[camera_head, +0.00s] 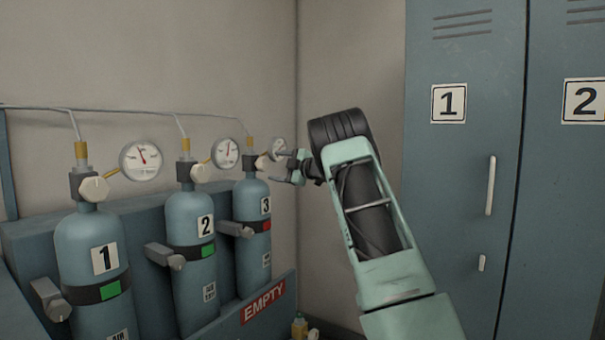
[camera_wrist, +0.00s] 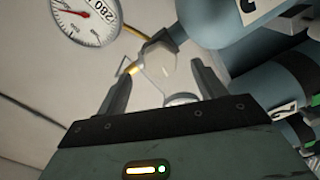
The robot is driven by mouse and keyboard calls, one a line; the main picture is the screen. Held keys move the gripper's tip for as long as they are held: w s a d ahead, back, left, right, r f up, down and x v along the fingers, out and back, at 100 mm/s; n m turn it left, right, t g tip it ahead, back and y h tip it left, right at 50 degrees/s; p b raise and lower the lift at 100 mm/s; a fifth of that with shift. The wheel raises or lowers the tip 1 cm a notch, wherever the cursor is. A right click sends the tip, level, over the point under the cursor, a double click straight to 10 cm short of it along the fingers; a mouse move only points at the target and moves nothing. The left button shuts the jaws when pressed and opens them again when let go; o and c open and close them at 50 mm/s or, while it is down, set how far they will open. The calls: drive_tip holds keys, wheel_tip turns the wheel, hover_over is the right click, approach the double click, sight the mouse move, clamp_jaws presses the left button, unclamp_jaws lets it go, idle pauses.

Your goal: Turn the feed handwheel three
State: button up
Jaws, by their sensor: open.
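Cylinder three (camera_head: 252,240) is a blue-grey bottle, the farthest of the row in the head view, with a red tag on its dark band. Its pale faceted feed handwheel (camera_head: 262,163) sits at the valve on top. My gripper (camera_head: 291,167) is just right of this handwheel, its fingers pointing left toward it. In the wrist view, a pale handwheel (camera_wrist: 160,68) lies between and beyond the fingertips of my open gripper (camera_wrist: 162,76). I see no clear contact between fingers and wheel.
Cylinders one (camera_head: 90,245) and two (camera_head: 191,235) have green tags, their own pale handwheels and gauges. Gauge three (camera_head: 279,146) is close to my fingers. A red EMPTY sign (camera_head: 262,302) is on the rack. Lockers (camera_head: 465,200) stand at right.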

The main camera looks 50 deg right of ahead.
drive_tip(key=s+b, duration=0.1)
drive_tip(key=s, duration=0.9)
drive_tip(key=shift+s+d+b, duration=0.35)
drive_tip(key=shift+d, duration=0.05)
